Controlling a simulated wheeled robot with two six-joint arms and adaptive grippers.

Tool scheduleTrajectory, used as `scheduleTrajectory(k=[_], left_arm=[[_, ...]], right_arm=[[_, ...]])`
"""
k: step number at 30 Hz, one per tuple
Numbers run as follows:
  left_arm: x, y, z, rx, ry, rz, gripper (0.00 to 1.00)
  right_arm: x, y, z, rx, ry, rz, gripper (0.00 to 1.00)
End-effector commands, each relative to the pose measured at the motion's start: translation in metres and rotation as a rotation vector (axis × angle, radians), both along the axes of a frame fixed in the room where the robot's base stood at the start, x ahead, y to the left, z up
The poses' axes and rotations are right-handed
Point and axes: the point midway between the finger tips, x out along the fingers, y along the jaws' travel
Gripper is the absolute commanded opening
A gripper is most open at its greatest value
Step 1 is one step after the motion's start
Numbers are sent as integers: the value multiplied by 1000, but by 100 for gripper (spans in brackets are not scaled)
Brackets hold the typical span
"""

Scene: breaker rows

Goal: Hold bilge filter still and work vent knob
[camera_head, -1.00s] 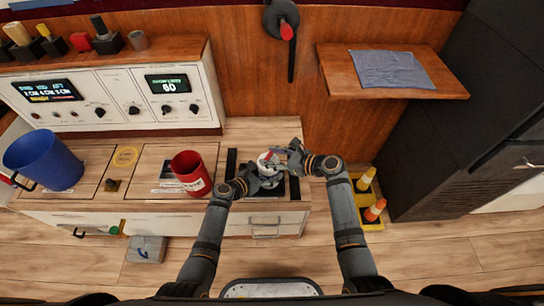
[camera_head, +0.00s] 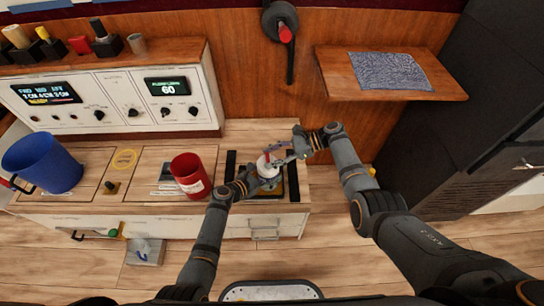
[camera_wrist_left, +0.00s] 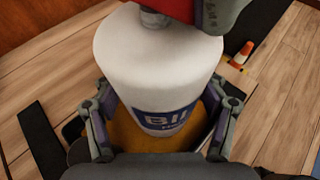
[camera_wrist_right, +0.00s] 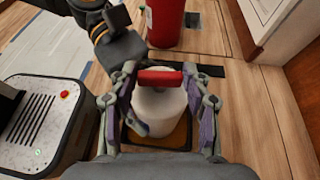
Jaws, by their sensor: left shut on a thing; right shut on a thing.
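The bilge filter (camera_head: 267,168) is a white upright cylinder standing on a dark-framed, yellowish pad on the counter. Its blue label shows in the left wrist view (camera_wrist_left: 165,118). The vent knob (camera_wrist_right: 160,78) is a red bar on top of the filter. My left gripper (camera_head: 254,180) is shut on the filter's body, a finger on either side. My right gripper (camera_head: 286,155) reaches in from the right and is shut on the red knob. The knob is partly hidden by the fingers in the head view.
A red canister (camera_head: 190,174) stands on the counter left of the filter. A blue bucket (camera_head: 42,162) is at the far left. A control panel (camera_head: 105,98) stands behind. A wooden shelf (camera_head: 440,90) with a grey cloth (camera_head: 388,70) juts out at the upper right.

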Motion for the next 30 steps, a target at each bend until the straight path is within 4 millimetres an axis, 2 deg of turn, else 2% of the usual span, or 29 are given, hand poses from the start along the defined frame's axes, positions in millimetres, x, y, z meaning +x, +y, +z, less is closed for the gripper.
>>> scheduleTrajectory(k=[17,18,21,23,30], left_arm=[[0,-2,2,-5,-3,-3,14],[0,-1,2,-5,-3,-3,14],[1,-1,2,-4,-3,-2,14],[1,-1,2,-4,-3,-2,14],[1,-1,2,-3,-3,-1,14]], right_arm=[[1,-2,-1,-7,-2,24,17],[1,-2,-1,-6,-1,24,52],[0,-2,-1,-5,-1,25,66],[0,-2,-1,-4,0,26,72],[0,-1,0,-2,-1,27,72]])
